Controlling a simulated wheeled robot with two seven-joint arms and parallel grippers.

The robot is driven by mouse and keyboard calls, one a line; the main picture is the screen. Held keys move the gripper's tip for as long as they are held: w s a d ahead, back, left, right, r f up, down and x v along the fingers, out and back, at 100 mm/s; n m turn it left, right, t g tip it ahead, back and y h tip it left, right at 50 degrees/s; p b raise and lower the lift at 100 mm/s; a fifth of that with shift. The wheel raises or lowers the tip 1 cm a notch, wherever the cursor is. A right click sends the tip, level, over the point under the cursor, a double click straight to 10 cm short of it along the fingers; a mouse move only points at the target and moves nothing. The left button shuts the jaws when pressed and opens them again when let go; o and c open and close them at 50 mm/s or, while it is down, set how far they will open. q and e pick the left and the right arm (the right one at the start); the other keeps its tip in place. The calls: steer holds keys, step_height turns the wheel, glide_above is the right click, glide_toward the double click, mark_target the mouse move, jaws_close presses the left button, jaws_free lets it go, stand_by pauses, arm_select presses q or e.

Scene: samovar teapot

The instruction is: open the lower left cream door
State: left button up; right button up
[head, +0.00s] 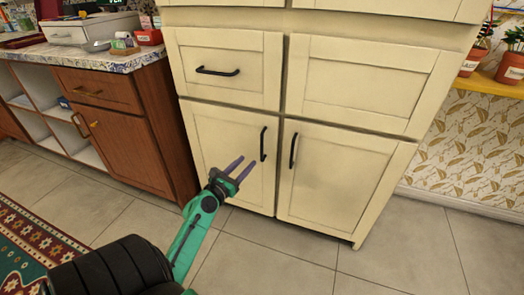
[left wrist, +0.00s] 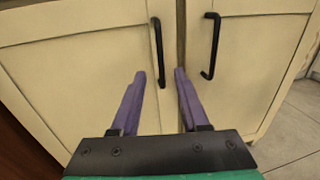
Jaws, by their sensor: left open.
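The lower left cream door (head: 230,150) is shut, flush with the cabinet front. Its black vertical handle (head: 263,144) sits near its right edge. My left gripper (head: 241,167) is open and empty, in front of this door, below and left of the handle. In the left wrist view, the handle (left wrist: 158,52) stands ahead, between the lines of the two purple fingers (left wrist: 159,75), with its lower end near the fingertips. I cannot tell how far the tips are from the door. My right gripper is not in view.
The lower right cream door (head: 335,175) with its own black handle (head: 293,151) is shut beside it. Cream drawers are above. A brown wooden cabinet (head: 130,115) stands at the left. A patterned rug (head: 35,240) lies at lower left. The tiled floor (head: 280,255) in front is clear.

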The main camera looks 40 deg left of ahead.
arm_select(q)
steer(key=w, duration=0.5)
steer(key=b, duration=0.1)
glide_above(262, 159)
steer(key=shift+w+a+f, duration=0.1)
steer(key=shift+w+a, duration=0.15)
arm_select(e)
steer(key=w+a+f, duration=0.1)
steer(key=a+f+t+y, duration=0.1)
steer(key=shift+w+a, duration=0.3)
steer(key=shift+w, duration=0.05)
arm_select(q)
steer(key=shift+c, duration=0.3)
jaws_close()
